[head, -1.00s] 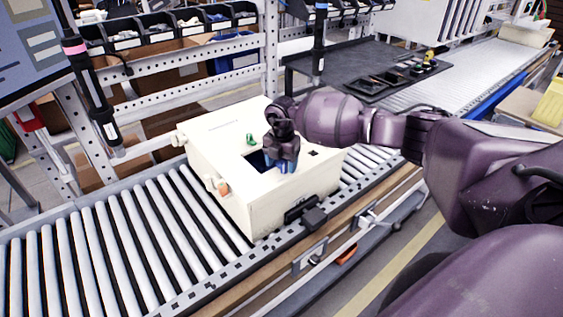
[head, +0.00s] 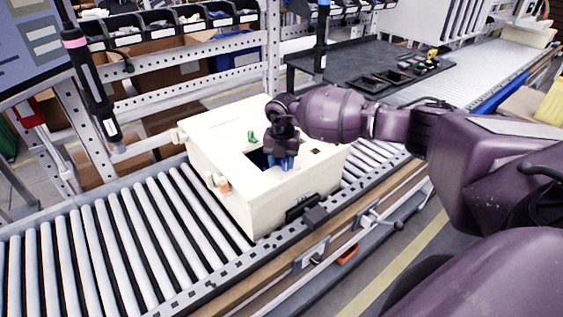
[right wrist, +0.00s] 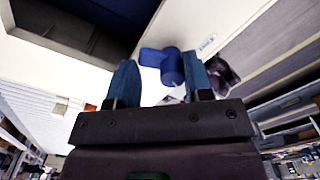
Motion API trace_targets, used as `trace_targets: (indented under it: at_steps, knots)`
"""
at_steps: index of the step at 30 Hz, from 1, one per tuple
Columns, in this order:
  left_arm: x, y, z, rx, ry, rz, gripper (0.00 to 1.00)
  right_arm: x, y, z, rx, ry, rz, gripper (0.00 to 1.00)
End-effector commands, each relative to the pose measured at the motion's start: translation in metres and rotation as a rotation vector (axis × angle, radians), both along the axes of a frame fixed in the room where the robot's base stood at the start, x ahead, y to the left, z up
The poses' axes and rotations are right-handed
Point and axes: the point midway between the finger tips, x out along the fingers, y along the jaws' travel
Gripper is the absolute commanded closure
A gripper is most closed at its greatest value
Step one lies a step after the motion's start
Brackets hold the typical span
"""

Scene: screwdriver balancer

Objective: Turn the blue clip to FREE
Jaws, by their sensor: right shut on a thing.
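A cream box (head: 225,165) stands on the roller conveyor, with a dark square opening in its top. My right gripper (head: 281,163) points down at the box top beside this opening. In the right wrist view its two blue fingers (right wrist: 160,82) straddle the blue clip (right wrist: 172,66), and the gripper is shut on it. The clip has a rounded knob and a lobe reaching left. In the head view the gripper hides the clip. Small lettering shows beside the clip in the wrist view, too small to read surely. My left gripper is not in view.
A green clip (head: 251,136) stands on the box top behind the opening. An orange-tipped part (head: 222,185) sticks out of the box's left side. A screwdriver (head: 92,85) hangs at the left. Bare conveyor rollers (head: 110,245) lie left of the box.

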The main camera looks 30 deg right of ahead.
Motion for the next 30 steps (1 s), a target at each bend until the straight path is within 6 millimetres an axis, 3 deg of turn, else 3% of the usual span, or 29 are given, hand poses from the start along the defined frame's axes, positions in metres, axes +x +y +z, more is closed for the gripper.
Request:
trace_targets:
  at_steps: [14,30]
  knots:
    - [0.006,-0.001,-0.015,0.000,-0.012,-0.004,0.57,-0.005,-0.003,-0.003,-0.008,0.007,0.448,0.77]
    - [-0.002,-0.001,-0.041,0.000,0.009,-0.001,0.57,-0.008,-0.004,-0.002,-0.009,0.006,0.950,0.77]
